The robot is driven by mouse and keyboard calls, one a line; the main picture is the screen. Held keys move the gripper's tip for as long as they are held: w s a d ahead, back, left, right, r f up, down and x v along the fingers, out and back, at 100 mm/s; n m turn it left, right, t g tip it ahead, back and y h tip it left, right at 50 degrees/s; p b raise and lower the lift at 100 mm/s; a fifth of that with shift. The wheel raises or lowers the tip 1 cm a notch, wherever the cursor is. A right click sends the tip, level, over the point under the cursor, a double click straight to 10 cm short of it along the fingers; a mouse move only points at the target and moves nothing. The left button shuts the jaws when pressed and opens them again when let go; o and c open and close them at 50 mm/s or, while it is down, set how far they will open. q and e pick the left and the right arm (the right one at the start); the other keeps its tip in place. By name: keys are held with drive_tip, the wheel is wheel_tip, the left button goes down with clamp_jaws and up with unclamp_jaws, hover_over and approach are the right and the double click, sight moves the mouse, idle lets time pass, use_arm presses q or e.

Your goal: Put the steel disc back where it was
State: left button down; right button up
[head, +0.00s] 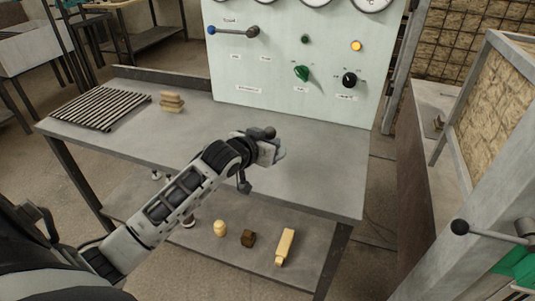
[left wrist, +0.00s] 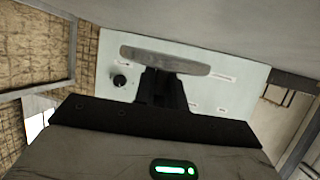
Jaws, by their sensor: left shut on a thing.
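My left gripper (head: 272,152) is over the middle of the grey bench top, in front of the control panel. In the left wrist view the dark fingers (left wrist: 162,88) are shut on the steel disc (left wrist: 165,60), a grey, flat piece with rounded ends seen nearly edge-on. The disc is close to the grey bench surface, which fills the top of that view; I cannot tell if it touches. In the head view I cannot make out the disc clearly behind my gripper. My right gripper is not in view.
The bench top (head: 325,180) is clear around my gripper. A slatted rack (head: 100,108) and stacked wooden blocks (head: 172,102) lie on its left. The pale panel (head: 270,75) with knobs stands behind. A wooden bar (head: 285,246) and brown cube (head: 248,238) are on the lower shelf.

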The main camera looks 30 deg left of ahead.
use_arm(q)
drive_tip(key=shift+w+a+f, duration=0.65)
drive_tip(key=shift+w+f, duration=0.1)
drive_tip(key=shift+f, duration=0.2)
drive_tip(key=shift+w+a+f, duration=0.15)
drive_tip(key=shift+f, duration=0.4)
drive_tip(key=shift+w+a+f, duration=0.15)
drive_tip(key=shift+f, duration=0.75)
drive_tip(key=shift+f+p, duration=0.25)
drive_tip(key=shift+p, duration=0.05)
drive_tip(key=shift+f, duration=0.15)
drive_tip(key=c, duration=1.5)
unclamp_jaws()
drive_tip(key=shift+s+f, duration=0.1)
drive_tip(key=shift+f, duration=0.05)
drive_tip(key=shift+o, duration=0.2)
drive_tip(key=shift+d, duration=0.1)
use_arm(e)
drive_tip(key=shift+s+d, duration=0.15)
